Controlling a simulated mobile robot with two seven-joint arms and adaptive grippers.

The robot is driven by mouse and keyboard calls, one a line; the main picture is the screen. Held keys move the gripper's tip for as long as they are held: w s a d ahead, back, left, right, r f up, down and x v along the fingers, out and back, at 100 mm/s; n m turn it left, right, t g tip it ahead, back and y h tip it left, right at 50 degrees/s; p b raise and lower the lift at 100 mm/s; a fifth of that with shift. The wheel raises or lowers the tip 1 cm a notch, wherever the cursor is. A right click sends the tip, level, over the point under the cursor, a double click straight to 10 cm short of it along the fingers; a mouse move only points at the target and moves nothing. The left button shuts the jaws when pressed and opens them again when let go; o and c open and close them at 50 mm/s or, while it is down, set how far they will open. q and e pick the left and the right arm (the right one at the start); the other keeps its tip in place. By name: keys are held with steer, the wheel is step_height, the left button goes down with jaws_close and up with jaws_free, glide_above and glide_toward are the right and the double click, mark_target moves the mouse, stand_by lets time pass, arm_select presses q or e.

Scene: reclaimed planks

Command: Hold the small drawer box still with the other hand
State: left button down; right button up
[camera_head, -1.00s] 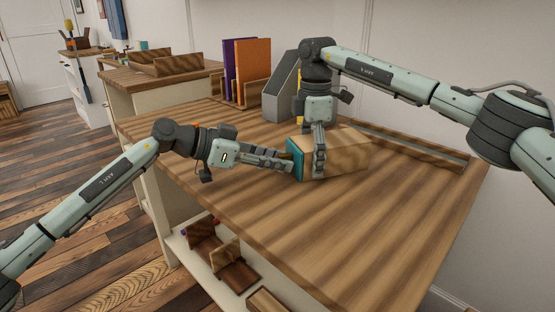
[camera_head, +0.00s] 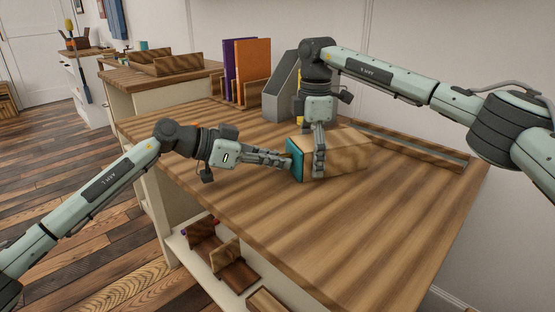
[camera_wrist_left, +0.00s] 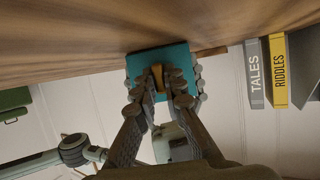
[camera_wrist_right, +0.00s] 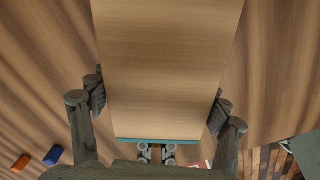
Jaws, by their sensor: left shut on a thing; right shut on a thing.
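The small wooden drawer box (camera_head: 346,155) lies on the plank-topped desk, its teal drawer front (camera_head: 293,164) facing left. My right gripper (camera_head: 319,165) reaches down over the box; the right wrist view shows its fingers on both sides of the pale wooden top (camera_wrist_right: 165,60). My left gripper (camera_head: 284,160) is at the teal front. In the left wrist view its fingers are shut around the small yellow-brown handle (camera_wrist_left: 158,80) on the teal front (camera_wrist_left: 142,62). The drawer looks closed against the box; its inside is hidden.
A grey file holder (camera_head: 281,92) and purple and orange books (camera_head: 254,72) stand at the back of the desk (camera_head: 330,220).

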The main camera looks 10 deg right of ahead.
arm_select(q)
steer(key=a, duration=0.2)
steer(key=s+a, duration=0.1)
steer(key=a, duration=0.4)
steer(key=shift+s+a, duration=0.4)
steer(key=c, duration=1.6)
jaws_free()
steer(key=v, duration=1.2)
